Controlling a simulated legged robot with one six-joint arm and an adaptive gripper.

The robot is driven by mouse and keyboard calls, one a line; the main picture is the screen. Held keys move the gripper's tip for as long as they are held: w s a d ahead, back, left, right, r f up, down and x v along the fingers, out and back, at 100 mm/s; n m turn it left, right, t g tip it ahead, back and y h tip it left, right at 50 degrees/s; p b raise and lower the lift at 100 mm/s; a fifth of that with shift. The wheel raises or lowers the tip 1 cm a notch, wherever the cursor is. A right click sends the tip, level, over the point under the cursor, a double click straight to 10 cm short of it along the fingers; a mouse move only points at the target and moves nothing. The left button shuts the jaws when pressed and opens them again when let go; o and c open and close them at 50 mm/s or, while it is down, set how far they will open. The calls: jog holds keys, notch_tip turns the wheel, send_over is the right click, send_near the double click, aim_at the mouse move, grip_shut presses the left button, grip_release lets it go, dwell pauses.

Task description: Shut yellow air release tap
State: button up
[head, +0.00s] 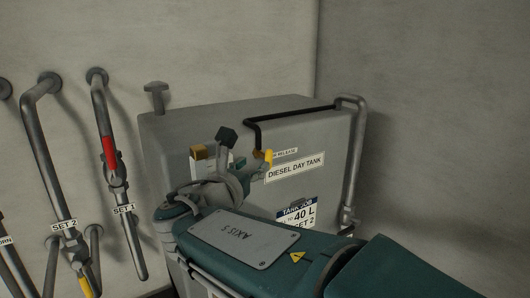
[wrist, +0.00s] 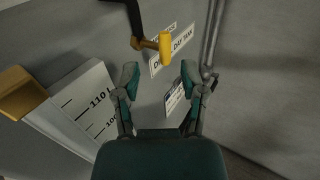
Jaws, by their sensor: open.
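The yellow air release tap (head: 264,156) is on the front of the grey diesel day tank (head: 180,135), below a black pipe, beside a partly hidden release label. In the wrist view the yellow tap handle (wrist: 166,49) stands roughly upright at top centre, on a brass stub below the black pipe. My gripper (wrist: 158,75) is open and empty, its two fingers apart. The tap shows just beyond the gap between the fingertips and appears untouched. In the head view my gripper (head: 229,146) is left of the tap, and my arm hides the tank's lower front.
A level gauge (wrist: 80,105) with a brass top is left of my gripper. A black pipe (head: 290,113) joins a grey vertical pipe (head: 354,160) at the tank's right side.

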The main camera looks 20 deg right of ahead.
aim_at(267, 154)
jog(key=x, duration=0.7)
jog(key=shift+w+d, duration=0.1)
jog(key=shift+d, duration=0.4)
jog(key=shift+a, duration=0.25)
jog(key=c, duration=0.4)
jog(key=shift+d, duration=0.1)
grip_shut()
